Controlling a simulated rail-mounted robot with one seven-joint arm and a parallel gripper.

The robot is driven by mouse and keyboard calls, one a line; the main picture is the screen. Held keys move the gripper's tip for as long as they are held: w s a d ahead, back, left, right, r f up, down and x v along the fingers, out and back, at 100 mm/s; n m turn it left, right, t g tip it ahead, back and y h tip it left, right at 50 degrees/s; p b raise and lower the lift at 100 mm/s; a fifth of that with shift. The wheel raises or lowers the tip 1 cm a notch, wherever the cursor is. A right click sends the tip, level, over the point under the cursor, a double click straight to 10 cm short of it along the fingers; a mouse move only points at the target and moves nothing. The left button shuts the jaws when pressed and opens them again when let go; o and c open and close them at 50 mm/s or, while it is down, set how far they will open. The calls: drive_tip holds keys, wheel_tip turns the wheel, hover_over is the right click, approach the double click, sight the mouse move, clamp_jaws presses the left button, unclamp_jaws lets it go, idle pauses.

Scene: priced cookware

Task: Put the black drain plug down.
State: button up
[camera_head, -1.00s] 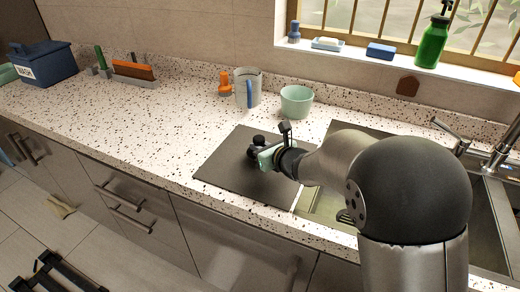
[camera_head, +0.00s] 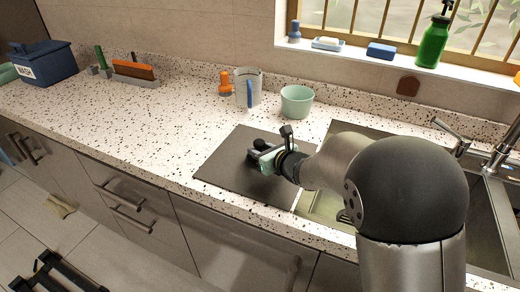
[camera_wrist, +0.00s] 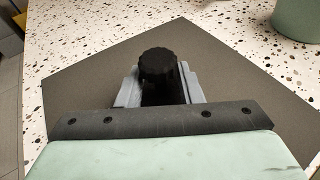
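The black drain plug (camera_wrist: 157,64) shows in the wrist view as a dark ridged round knob with a black part below it, between the two grey fingers. It also shows small in the head view (camera_head: 260,145). My gripper (camera_wrist: 158,88) appears shut on it, with a finger against each side. In the head view my gripper (camera_head: 256,154) is low over the dark grey board (camera_head: 227,172), left of the sink. I cannot tell whether the plug's underside touches the board.
The sink (camera_head: 321,206) lies to the right.

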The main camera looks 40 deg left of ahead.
drive_tip(key=b+v, duration=0.1)
drive_tip(key=v, duration=1)
drive_tip(key=shift+s+d, duration=0.1)
drive_tip(key=shift+d, duration=0.15)
